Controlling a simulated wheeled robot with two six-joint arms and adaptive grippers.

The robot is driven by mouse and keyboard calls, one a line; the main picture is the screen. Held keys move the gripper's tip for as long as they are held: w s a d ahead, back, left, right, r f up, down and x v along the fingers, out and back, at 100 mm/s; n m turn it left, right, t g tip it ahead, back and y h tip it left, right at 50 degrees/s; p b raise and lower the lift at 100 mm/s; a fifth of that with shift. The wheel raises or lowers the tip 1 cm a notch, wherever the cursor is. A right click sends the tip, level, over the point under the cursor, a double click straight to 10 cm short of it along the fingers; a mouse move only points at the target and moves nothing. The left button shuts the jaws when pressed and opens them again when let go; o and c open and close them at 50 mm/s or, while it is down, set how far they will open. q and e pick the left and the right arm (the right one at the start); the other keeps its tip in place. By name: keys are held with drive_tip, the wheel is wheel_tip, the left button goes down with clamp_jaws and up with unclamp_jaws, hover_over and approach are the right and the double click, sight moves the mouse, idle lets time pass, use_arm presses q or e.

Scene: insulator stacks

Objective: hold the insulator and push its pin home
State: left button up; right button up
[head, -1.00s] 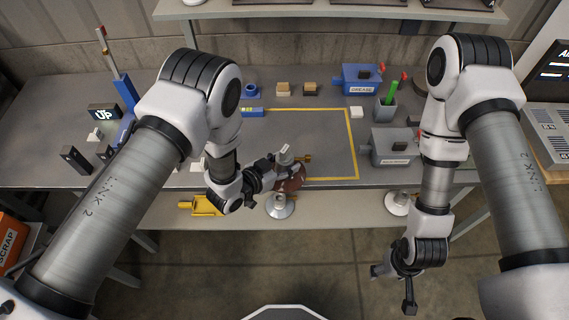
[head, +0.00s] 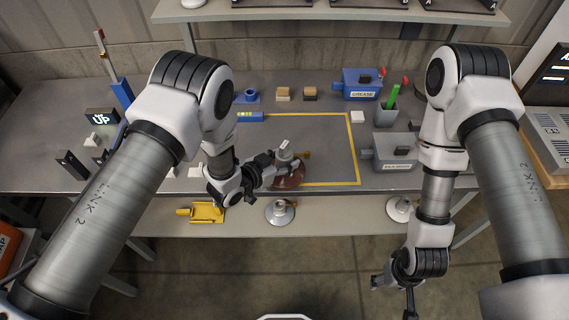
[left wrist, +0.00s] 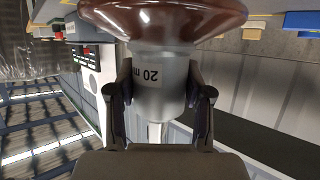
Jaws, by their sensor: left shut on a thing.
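The insulator (head: 289,178) has a brown disc and a grey metal cap. My right gripper (head: 396,285) hangs low, off the bench.
A blue grease box (head: 360,84), a cup with a green handle (head: 386,108) and a grey box (head: 393,147) stand on the right. Several small blocks lie at the back. Other insulators (head: 280,211) sit on the lower shelf.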

use_arm(q)
drive_tip(key=shift+w+f+b, duration=0.25)
drive_tip(key=shift+w+b, duration=0.3)
drive_tip(key=shift+w, duration=0.25)
drive_tip(key=shift+w+f+b, duration=0.2)
drive_tip(key=shift+w+b, duration=0.4)
drive_tip(key=shift+w, duration=0.2)
drive_tip(key=shift+w+f+b, duration=0.25)
drive_tip(key=shift+w+b, duration=0.3)
drive_tip(key=shift+w, duration=0.25)
drive_tip(key=shift+w+f+b, duration=0.3)
drive_tip(key=shift+w+b, duration=0.65)
drive_tip(key=shift+w, duration=0.25)
drive_tip(key=shift+w+f+b, duration=0.35)
drive_tip(key=shift+w+b, duration=0.65)
drive_tip(key=shift+w, duration=0.15)
drive_tip(key=shift+w+f+b, duration=0.3)
drive_tip(key=shift+w+b, duration=0.65)
drive_tip(key=shift+w, duration=0.25)
drive_tip(key=shift+w+a, duration=0.1)
drive_tip(key=shift+w, duration=0.25)
use_arm(e)
wheel_tip(320, 180, down, 10)
use_arm(q)
drive_tip(key=shift+f+b, duration=0.2)
drive_tip(key=shift+b, duration=0.15)
use_arm(e)
drive_tip(key=shift+f, duration=0.15)
use_arm(q)
drive_tip(key=shift+s+f, duration=0.1)
